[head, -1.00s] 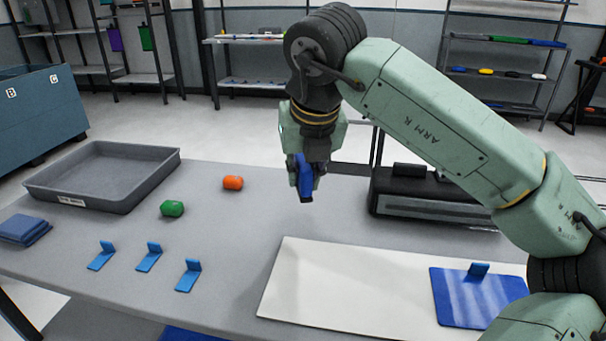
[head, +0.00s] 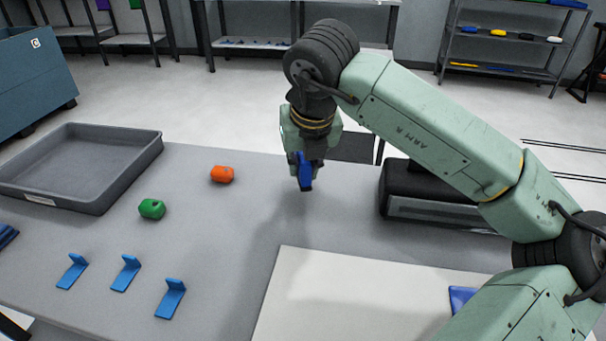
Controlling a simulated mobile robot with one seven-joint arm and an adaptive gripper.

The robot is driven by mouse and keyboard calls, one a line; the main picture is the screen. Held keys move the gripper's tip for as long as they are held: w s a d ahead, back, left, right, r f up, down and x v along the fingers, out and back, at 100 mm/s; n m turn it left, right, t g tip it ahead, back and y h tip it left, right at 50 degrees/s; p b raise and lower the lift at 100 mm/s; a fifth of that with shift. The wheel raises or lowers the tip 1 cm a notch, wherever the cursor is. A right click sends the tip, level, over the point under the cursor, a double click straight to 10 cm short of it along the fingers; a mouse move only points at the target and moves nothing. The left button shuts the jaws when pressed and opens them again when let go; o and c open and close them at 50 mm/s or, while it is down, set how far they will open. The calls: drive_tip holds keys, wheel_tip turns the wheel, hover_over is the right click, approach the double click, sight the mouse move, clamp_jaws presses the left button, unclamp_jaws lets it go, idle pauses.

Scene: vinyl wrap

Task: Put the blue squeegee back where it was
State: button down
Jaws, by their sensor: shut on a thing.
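The blue squeegee (head: 305,178) is in my gripper (head: 305,168), which is shut on it. It hangs downward, apart from the grey table (head: 240,230), over the table's far part, to the right of the orange block. The fingers hide the squeegee's upper part. Three blue L-shaped pieces (head: 125,275) lie in a row at the table's front left. I cannot tell whether they are the same kind of tool.
An orange block (head: 222,174) and a green block (head: 152,209) lie left of my gripper. A grey tray (head: 150,152) stands at the back left. A white board (head: 330,300) lies in front, with a blue sheet (head: 461,298) partly behind my arm. A black box (head: 400,190) stands right.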

sight(303, 176)
drive_tip(key=shift+f, duration=1.65)
drive_tip(key=shift+f, duration=0.2)
drive_tip(key=c, duration=1.5)
unclamp_jaws()
drive_tip(key=shift+r, duration=0.15)
drive_tip(key=shift+r+p, duration=0.2)
drive_tip(key=shift+p, duration=0.2)
drive_tip(key=shift+s+r+b, duration=0.15)
drive_tip(key=shift+r+b, duration=0.15)
drive_tip(key=shift+b, duration=0.1)
drive_tip(key=b+v, duration=0.2)
drive_tip(key=v, duration=0.9)
